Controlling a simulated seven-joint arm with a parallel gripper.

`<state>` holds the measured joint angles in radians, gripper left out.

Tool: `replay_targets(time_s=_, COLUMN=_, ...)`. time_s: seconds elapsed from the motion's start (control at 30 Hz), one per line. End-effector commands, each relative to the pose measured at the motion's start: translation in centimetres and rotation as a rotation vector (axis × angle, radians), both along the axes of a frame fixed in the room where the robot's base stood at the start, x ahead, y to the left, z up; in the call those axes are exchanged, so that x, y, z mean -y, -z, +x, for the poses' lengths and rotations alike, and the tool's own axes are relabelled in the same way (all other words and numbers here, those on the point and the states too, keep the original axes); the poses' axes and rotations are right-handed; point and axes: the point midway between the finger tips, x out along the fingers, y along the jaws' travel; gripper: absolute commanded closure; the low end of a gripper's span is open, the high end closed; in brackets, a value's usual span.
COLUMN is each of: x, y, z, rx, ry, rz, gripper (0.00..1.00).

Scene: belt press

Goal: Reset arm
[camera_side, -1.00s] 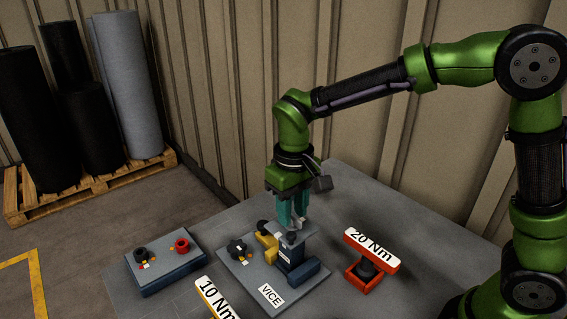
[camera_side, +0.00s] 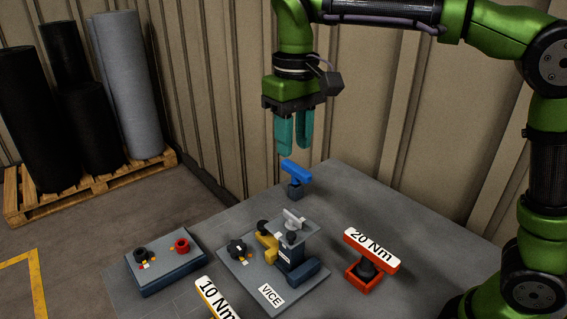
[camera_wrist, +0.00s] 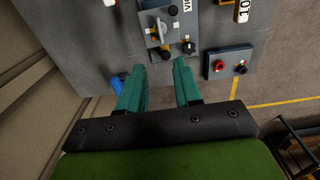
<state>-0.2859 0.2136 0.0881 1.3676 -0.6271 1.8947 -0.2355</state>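My gripper (camera_side: 293,152) hangs above the table, fingers pointing down, well clear of everything below it. Its two teal fingers stand apart with nothing between them in the wrist view (camera_wrist: 160,84). The vice (camera_side: 285,245) stands on its grey plate below the gripper, with a light grey part on its top. The vice also shows in the wrist view (camera_wrist: 157,30), beyond the fingertips.
A blue T-shaped tool (camera_side: 296,174) stands at the back of the table (camera_side: 345,195). A red 20 Nm tool (camera_side: 372,252) is to the right, a 10 Nm tool (camera_side: 217,300) in front. A button box (camera_side: 165,265) sits at left. Rolls (camera_side: 125,90) stand on a pallet behind.

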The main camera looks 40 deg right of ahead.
Motion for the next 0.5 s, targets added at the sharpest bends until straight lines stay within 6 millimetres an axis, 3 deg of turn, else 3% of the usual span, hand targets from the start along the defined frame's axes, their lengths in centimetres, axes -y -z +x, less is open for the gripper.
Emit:
replay_targets(time_s=0.2, x=-0.02, y=-1.19, z=-0.01, rx=0.000, ry=0.000, rz=0.000, gripper=0.66)
replay_targets(time_s=0.5, x=0.01, y=-1.18, z=0.08, rx=0.004, ry=0.003, rz=-0.001, gripper=0.66)
